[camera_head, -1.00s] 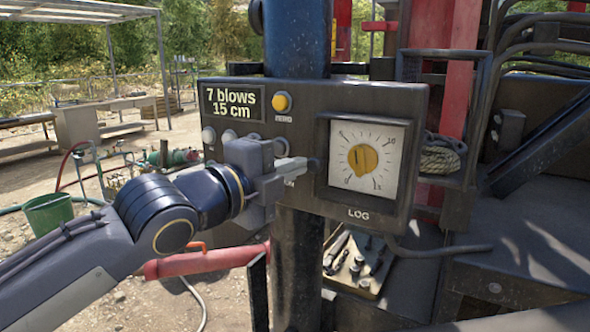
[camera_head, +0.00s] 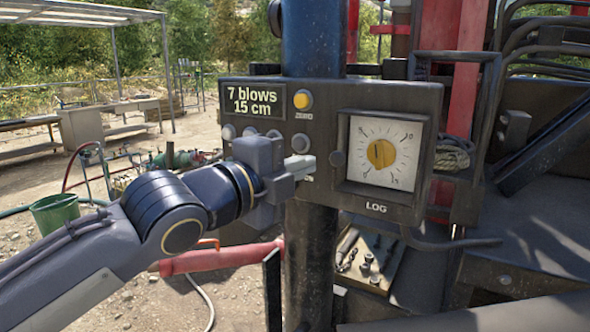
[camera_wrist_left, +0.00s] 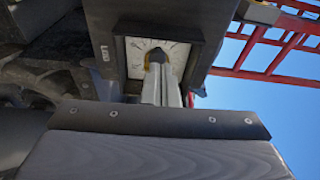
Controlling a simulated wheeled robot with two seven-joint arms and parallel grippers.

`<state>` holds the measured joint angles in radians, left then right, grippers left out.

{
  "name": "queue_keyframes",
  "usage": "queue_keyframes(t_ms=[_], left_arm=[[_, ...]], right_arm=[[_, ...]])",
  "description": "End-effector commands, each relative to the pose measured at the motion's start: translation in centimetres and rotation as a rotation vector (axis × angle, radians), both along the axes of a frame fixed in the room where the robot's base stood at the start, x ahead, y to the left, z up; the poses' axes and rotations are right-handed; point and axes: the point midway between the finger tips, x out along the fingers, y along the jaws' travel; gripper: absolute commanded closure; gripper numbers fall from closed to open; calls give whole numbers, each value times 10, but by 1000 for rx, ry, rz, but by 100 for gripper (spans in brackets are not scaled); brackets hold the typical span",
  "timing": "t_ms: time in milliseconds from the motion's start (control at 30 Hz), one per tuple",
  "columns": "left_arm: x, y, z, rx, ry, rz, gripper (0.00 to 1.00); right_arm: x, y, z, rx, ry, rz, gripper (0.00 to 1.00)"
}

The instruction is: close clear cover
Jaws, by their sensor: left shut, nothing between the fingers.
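The grey control box (camera_head: 240,117) carries a white dial (camera_head: 377,175) with a yellow knob, set in a dark square frame (camera_head: 344,130). The frame lies around the dial against the box front. A clear pane over the dial cannot be made out. In the left wrist view my closed fingers (camera_wrist_left: 165,85) point toward the dial (camera_wrist_left: 137,62).
A yellow button (camera_head: 302,99) and several pale round buttons (camera_head: 250,131) sit on the box. A dark post (camera_head: 311,245) stands below it. A red pipe (camera_head: 222,260) lies low behind my arm. A tool tray (camera_head: 378,283) is below the dial.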

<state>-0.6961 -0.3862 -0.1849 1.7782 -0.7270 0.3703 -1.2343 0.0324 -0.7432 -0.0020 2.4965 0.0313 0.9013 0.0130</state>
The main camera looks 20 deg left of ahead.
Motion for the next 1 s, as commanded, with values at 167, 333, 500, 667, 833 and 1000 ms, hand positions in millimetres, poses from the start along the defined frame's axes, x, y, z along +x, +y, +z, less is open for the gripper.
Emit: queue_keyframes(t_ms=[167,333,500,667,833,1000], left_arm=[[-15,21,1,-4,-2,-1,100],[-31,43,1,-5,-3,-1,100],[-47,67,2,-5,-3,0,100],[-55,79,2,-1,0,0,100],[-58,82,2,-1,1,0,100],[-59,79,-16,-63,77,8,100]], right_arm=[[0,0,0,0,0,0,36],[0,0,-2,0,0,0,36],[0,0,-5,0,0,0,36],[0,0,-7,0,0,0,36],[0,0,-7,0,0,0,36],[0,0,-4,0,0,0,36]])
